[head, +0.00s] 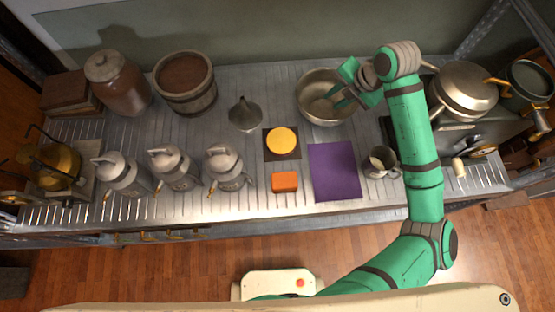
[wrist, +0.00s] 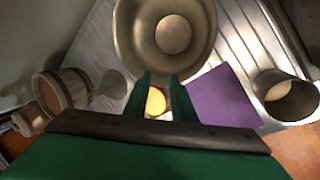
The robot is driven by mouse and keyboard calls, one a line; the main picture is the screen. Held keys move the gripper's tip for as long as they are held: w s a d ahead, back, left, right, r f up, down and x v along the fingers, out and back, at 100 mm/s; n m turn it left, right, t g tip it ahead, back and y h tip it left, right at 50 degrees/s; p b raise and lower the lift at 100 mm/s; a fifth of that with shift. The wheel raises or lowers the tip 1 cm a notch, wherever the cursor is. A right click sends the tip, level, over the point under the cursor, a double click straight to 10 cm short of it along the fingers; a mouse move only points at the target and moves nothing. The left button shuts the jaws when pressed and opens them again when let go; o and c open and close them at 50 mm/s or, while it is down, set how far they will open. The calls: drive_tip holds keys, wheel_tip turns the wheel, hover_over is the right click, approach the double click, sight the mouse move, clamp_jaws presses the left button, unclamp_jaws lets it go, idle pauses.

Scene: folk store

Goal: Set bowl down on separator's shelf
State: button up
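The metal bowl (head: 312,108) is at the back of the counter, right of centre, with its hollow showing. In the wrist view the bowl (wrist: 130,35) fills the top. My gripper (head: 338,97) overlaps the bowl's right side in the head view. In the wrist view my gripper (wrist: 165,80) has its two green fingers apart, with the tips by the bowl's near rim. The gap between them shows no held part; contact with the rim is unclear. The machine (head: 460,130) at the right, under a lidded pot, may be the separator; my arm partly hides it.
A funnel (head: 245,115), yellow disc (head: 283,140), orange block (head: 285,182), purple cloth (head: 335,172) and mug (head: 381,162) are near the bowl. A wooden bucket (head: 186,100), jar (head: 118,85) and several grey cans (head: 227,168) stand left. The lidded pot (head: 465,88) is at the right.

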drive_tip(key=a+r+n+t+y, duration=0.15)
drive_tip(key=a+r+y, duration=0.3)
drive_tip(key=a, duration=0.95)
drive_tip(key=a+r+n+y, duration=0.35)
drive_tip(key=a+y, duration=0.25)
drive_tip(key=a, duration=0.8)
drive_tip(key=s+a+r+m+t+y, duration=0.3)
drive_tip(key=s+a+r+t+y, duration=0.1)
drive_tip(key=s+a+r+y, duration=0.7)
drive_tip(key=s+d+f+m+t+h, duration=0.3)
drive_tip(key=s+d+f+m+h, duration=0.6)
drive_tip(key=s+f+m+h, duration=0.3)
drive_tip(key=s+d+f+m+t+h, duration=0.3)
drive_tip(key=s+d+f+m+h, duration=0.7)
drive_tip(key=m, duration=0.7)
drive_tip(key=s+f+h, duration=0.2)
drive_tip(key=s, duration=0.1)
drive_tip(key=shift+s+d+f, duration=0.15)
drive_tip(key=shift+d+f, duration=0.05)
drive_tip(key=shift+t+h, duration=0.25)
